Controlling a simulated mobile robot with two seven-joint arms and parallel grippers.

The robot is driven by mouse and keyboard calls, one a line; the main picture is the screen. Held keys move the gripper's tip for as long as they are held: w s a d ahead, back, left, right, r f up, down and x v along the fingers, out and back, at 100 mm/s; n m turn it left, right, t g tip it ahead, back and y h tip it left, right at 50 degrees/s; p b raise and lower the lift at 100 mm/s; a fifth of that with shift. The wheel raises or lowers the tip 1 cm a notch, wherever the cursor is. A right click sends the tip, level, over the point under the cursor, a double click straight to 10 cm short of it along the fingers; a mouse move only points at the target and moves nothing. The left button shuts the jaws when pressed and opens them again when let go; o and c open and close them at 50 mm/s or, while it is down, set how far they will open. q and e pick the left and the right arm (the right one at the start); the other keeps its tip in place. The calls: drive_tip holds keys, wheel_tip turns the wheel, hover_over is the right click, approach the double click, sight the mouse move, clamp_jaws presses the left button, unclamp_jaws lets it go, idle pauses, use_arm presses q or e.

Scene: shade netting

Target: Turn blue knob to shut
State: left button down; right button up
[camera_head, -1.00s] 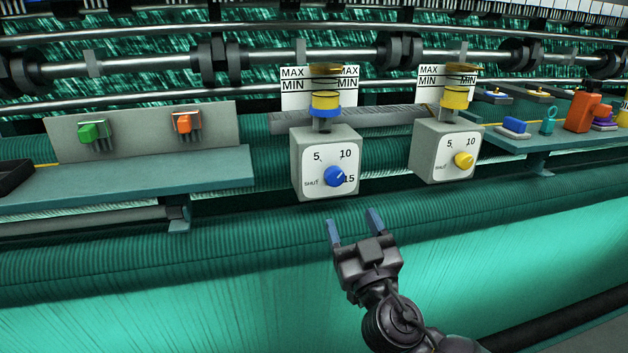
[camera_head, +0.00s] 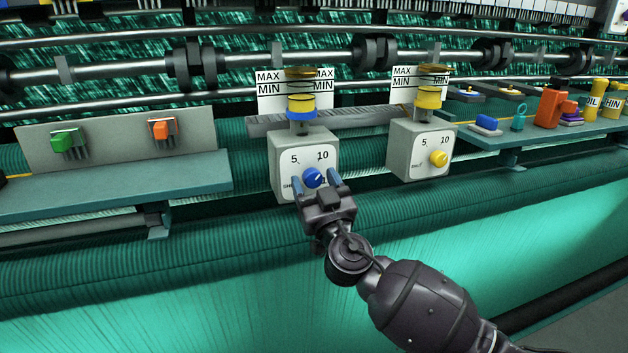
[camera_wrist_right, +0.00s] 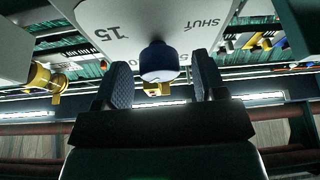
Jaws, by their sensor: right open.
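The blue knob (camera_head: 313,177) is on the front of a grey box (camera_head: 290,143) whose white dial face is marked 5, 10 and SHUT. In the head view its pale pointer line slants toward the upper right, and the 15 mark is mostly hidden by my right gripper. My right gripper (camera_head: 316,184) is open, its fingertips at the knob's left and right. In the wrist view the blue knob (camera_wrist_right: 159,62) sits between the open fingers (camera_wrist_right: 160,80), with a gap visible on each side. My left gripper is not in view.
A second grey box with a yellow knob (camera_head: 438,158) stands to the right. A green shelf (camera_head: 120,183) with green and orange switches behind it is at left. A shelf at right (camera_head: 520,133) carries small bottles and tools. Netting (camera_head: 200,300) spreads below.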

drive_tip(key=shift+w+a+r, duration=0.1)
drive_tip(key=shift+w, duration=0.15)
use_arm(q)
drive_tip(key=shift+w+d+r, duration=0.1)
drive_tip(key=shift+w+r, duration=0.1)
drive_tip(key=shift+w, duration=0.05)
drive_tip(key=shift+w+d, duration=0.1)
